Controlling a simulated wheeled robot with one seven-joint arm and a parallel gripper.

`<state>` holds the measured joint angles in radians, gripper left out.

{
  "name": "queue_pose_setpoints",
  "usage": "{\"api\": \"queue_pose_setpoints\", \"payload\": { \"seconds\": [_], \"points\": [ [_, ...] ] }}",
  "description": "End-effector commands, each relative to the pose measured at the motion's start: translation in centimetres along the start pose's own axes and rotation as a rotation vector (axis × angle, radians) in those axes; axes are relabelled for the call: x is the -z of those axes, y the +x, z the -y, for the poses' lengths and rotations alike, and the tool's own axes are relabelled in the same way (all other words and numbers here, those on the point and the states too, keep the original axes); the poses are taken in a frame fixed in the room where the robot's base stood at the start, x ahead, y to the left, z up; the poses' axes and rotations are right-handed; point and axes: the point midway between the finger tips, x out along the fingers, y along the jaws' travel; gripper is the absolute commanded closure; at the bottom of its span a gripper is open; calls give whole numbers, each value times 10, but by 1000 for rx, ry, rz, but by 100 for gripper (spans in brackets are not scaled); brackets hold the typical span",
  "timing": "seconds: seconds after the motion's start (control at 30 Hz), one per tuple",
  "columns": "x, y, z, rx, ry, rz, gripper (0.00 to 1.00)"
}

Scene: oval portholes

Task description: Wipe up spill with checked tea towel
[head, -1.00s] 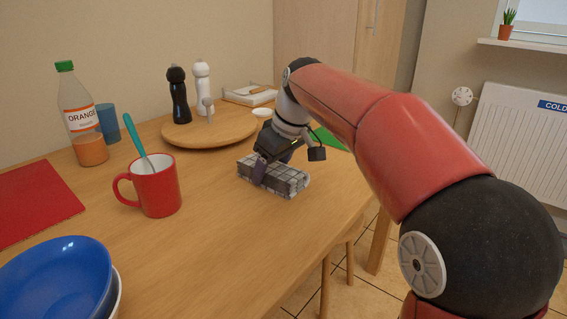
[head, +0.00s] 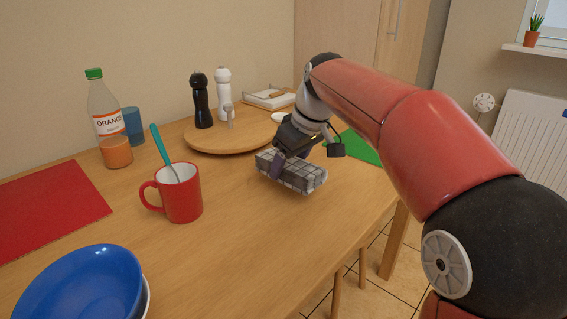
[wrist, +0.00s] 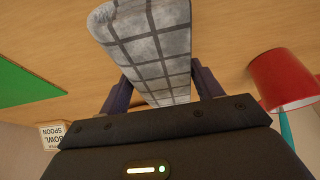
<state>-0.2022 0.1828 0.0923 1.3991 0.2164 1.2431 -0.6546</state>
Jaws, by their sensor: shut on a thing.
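The checked tea towel (head: 305,177) is a folded grey-and-white bundle with dark lines, near the table's right side. My gripper (head: 283,164) is shut on it, with a dark purple finger across its near side. The towel appears held slightly above the table and a little tilted. In the wrist view the towel (wrist: 150,45) runs between the two fingers of my gripper (wrist: 163,88). I see no spill in either view; the area under and behind the towel is partly hidden.
On the wooden table (head: 240,255) stand a red mug (head: 183,195) with a teal spoon, a blue bowl (head: 80,290), an orange bottle (head: 112,135), a blue cup (head: 133,127) and a round board (head: 215,145) with black and white mills. A green mat (head: 362,150) lies behind my arm.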

Motion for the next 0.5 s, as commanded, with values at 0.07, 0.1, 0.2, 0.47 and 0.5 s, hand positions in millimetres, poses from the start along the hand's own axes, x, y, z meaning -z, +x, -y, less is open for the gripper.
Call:
{"api": "queue_pose_setpoints", "payload": {
  "seconds": [0.07,0.1,0.2,0.47,0.5],
  "points": [
    [2,-15,-3,-2,1,-1,53],
    [1,-18,-5,-2,1,-2,53],
    [1,-29,-9,-2,1,-2,53],
    [-1,-54,-18,-2,1,-3,53],
    [-1,-56,-18,-1,0,-3,53]
  ]
}}
